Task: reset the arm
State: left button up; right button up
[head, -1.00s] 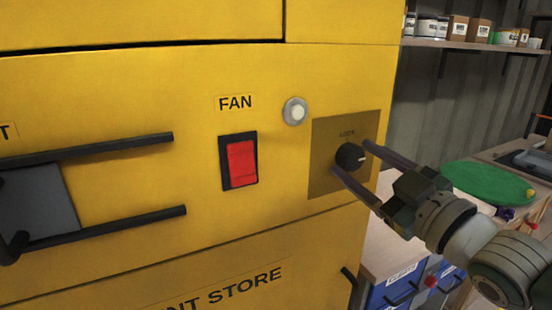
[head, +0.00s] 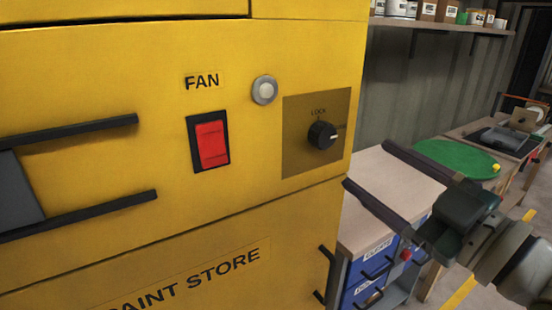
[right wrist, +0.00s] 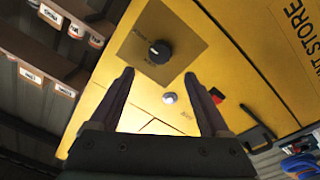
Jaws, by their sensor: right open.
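My right gripper (head: 366,170) is open and empty, to the right of the yellow cabinet (head: 90,90) and clear of its front. The black lock knob (head: 322,135) sits on a brownish plate (head: 297,158), with its white mark pointing right. In the right wrist view the knob (right wrist: 160,49) shows beyond the open fingers (right wrist: 162,92), apart from them. The red fan switch (head: 212,145) and a round pale button (head: 264,90) are left of the plate.
A blue drawer unit (head: 372,275) with a light top stands behind my right gripper. A green mat (head: 455,157) lies on a bench further back. A loaded shelf (head: 450,26) is above.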

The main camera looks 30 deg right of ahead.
jog(key=shift+s, duration=0.4)
jog(key=shift+f, duration=0.1)
